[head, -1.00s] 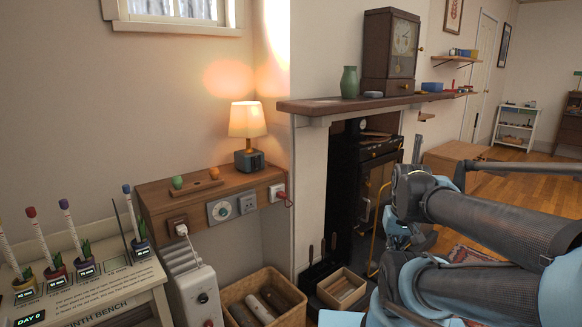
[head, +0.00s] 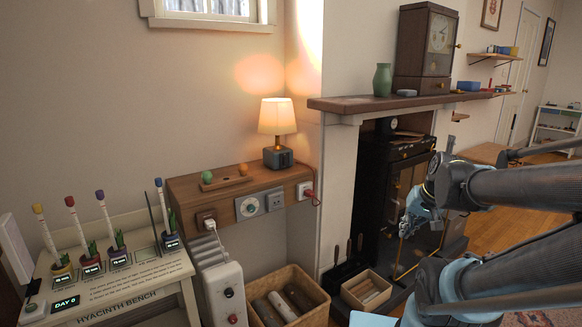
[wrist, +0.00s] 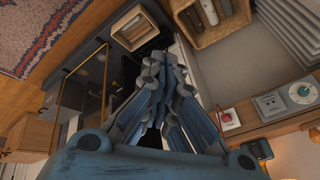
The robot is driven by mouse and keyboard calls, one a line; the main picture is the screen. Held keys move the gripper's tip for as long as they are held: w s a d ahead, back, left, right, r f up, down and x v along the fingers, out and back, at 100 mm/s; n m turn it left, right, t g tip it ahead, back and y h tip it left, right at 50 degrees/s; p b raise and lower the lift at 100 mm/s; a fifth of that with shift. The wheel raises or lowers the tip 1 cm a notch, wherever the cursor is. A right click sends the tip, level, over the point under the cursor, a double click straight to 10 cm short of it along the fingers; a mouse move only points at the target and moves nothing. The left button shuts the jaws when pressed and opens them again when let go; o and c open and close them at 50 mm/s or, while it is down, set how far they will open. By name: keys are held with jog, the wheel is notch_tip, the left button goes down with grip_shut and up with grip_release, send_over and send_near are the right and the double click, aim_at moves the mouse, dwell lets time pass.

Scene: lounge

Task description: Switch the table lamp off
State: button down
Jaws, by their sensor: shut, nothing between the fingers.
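The table lamp (head: 277,117) is lit, with a glowing cream shade and a warm patch on the wall. Its squat dark grey base (head: 278,157) stands at the right part of a wooden wall shelf (head: 190,187); a switch on it is too small to make out. A red plug (head: 306,190) with a red cord sits in a socket at the shelf's right end; it also shows in the wrist view (wrist: 229,120). My gripper (wrist: 160,75) is shut and empty in the wrist view, well to the right of the lamp and apart from it.
The shelf front also carries a round dial (head: 249,207) and a white plug (head: 210,223) above a white heater (head: 222,288). A crate of logs (head: 318,293) stands below. The mantel (head: 400,101) juts out right of the lamp. The hyacinth bench (head: 125,285) is at left.

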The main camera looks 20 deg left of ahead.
jog(key=w+a+r+m+t+y, duration=0.1)
jog(key=w+a+r+t+y, duration=0.15)
jog(key=w+a, duration=0.6)
jog(key=w+a+r+m+t+y, duration=0.1)
jog(key=w+a+r+y, duration=0.3)
jog(key=w+a, duration=0.45)
jog(key=m+t+y, duration=0.3)
jog(key=m, duration=0.3)
send_near(288, 164)
jog(key=x, duration=0.7)
jog(key=shift+w+d+r, duration=0.2)
jog(key=shift+a, duration=0.1)
jog(key=shift+w+a+f, duration=0.35)
jog(key=shift+f, duration=0.05)
